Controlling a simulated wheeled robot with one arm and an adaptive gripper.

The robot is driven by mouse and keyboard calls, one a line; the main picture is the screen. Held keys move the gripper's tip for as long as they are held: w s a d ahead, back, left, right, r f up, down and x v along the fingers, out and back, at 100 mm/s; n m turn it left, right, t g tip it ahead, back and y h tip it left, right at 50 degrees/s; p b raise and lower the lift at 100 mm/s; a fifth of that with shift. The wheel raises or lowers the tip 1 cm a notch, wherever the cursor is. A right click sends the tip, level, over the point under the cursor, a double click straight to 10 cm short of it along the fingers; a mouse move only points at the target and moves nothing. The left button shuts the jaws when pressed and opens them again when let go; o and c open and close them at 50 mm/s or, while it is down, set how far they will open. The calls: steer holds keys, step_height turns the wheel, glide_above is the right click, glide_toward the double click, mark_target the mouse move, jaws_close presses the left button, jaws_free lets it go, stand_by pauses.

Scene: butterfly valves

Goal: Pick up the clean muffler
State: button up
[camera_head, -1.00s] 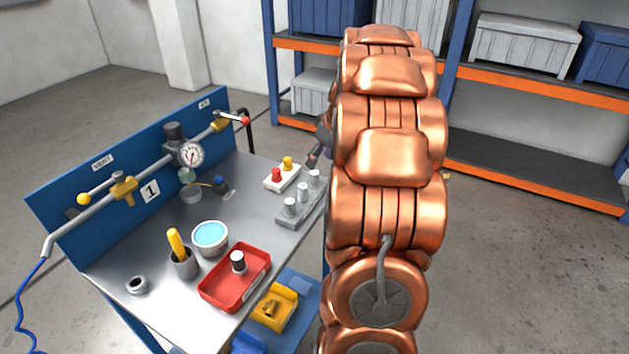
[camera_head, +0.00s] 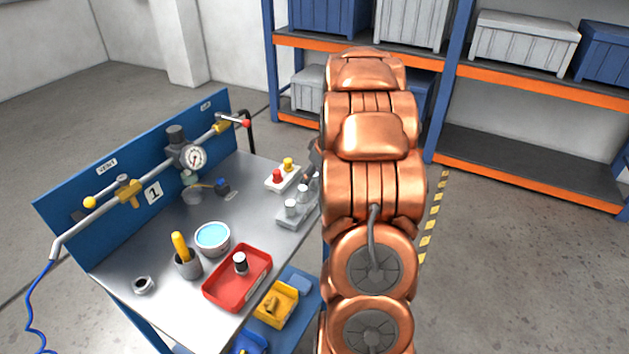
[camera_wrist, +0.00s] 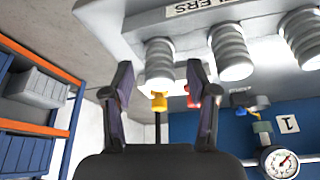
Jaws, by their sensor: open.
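A grey rack (camera_head: 290,222) at the bench's right edge holds three upright light grey mufflers (camera_head: 291,208). The rack also shows in the wrist view (camera_wrist: 130,22), which looks upside down. There one ribbed muffler (camera_wrist: 160,58) appears between the open fingertips of my gripper (camera_wrist: 160,82); I see no grip on it. Two more mufflers (camera_wrist: 232,55) stand to its right. I cannot tell which is the clean one. A dark-bodied, pale-topped part (camera_head: 240,262) stands in the red tray (camera_head: 232,295). My arm largely hides my gripper in the head view.
A white block with red and yellow caps (camera_head: 282,178) stands behind the rack. A bowl of blue liquid (camera_head: 212,237), a grey cup with a yellow handle (camera_head: 187,262) and a ring (camera_head: 144,285) are on the bench (camera_head: 130,265). A blue panel (camera_head: 110,190) with gauge (camera_head: 193,157) backs it.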

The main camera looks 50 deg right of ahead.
jaws_close()
stand_by(0.3)
